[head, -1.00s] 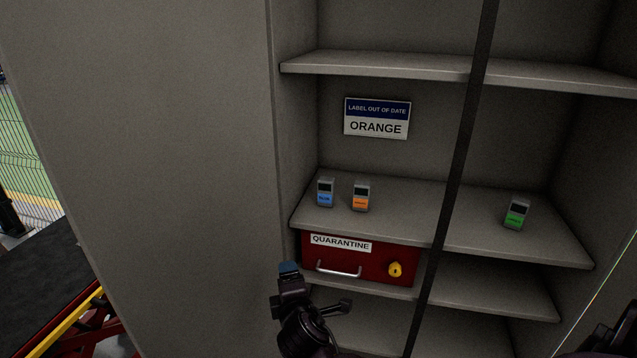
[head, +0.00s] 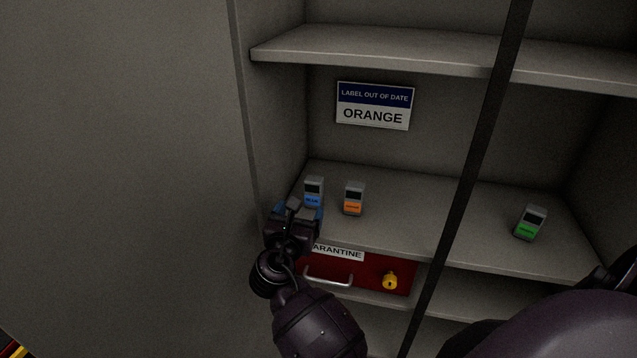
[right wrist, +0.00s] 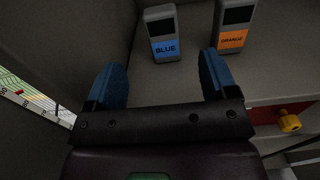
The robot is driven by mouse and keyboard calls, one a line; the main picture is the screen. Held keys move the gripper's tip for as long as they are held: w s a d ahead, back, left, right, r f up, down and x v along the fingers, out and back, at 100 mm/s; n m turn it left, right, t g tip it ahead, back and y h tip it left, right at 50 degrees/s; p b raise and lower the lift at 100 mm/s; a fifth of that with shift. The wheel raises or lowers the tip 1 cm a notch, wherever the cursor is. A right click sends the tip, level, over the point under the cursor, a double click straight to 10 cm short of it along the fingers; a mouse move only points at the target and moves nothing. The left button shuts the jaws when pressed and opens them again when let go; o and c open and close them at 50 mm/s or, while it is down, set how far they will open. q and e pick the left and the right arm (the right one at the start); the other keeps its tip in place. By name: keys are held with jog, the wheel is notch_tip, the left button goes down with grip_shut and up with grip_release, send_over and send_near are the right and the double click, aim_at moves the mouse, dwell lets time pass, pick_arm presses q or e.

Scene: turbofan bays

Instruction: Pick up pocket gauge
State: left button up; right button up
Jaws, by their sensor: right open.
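Three pocket gauges stand on the middle shelf (head: 420,215): a blue-labelled gauge (head: 314,187) at the left, an orange-labelled gauge (head: 354,199) beside it, and a green-labelled gauge (head: 530,223) far right. My right gripper (head: 295,211) is open and empty at the shelf's front left edge, just in front of the blue gauge. In the right wrist view, the blue gauge (right wrist: 162,35) stands upright beyond the gap between the blue fingertips (right wrist: 162,66), apart from them. The orange gauge (right wrist: 232,30) is beyond the right finger. My left gripper is not in view.
A sign reading "LABEL OUT OF DATE ORANGE" (head: 374,106) is on the back wall. A red quarantine drawer (head: 370,268) with a yellow lock (head: 390,280) is below the shelf. A dark vertical bar (head: 470,180) crosses the cabinet front. The cabinet side wall is close left.

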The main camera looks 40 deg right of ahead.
aim_at(312, 188)
jog(key=shift+p+x, duration=0.65)
jog(key=shift+x, duration=4.9)
jog(key=shift+s+d, duration=0.1)
jog(key=shift+c, duration=0.3)
jog(key=c, duration=1.1)
jog(key=shift+o, duration=0.2)
jog(key=shift+r, duration=0.1)
